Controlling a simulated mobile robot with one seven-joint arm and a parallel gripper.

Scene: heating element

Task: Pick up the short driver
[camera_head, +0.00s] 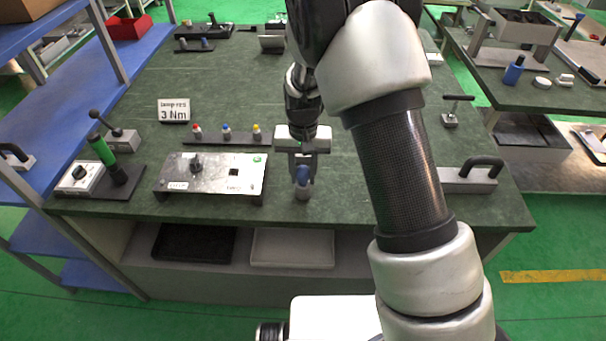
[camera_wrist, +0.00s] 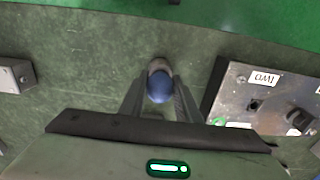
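The short driver, with a rounded blue handle (camera_head: 303,175), stands upright in a small grey holder (camera_head: 303,193) near the front edge of the green bench. In the wrist view its blue top (camera_wrist: 160,87) lies between my fingers, with the grey base beyond it. My gripper (camera_head: 303,162) points down over the driver. It also shows in the wrist view (camera_wrist: 159,95), one finger on each side of the blue handle, and looks open. Whether the fingers touch the handle is hard to tell.
A metal plate box (camera_head: 212,174) stands just left of the driver in the head view. A rack with small coloured-top bits (camera_head: 227,138) is behind it. A green-handled tool (camera_head: 103,150) stands far left, and a black-handled grey block (camera_head: 470,177) is at right.

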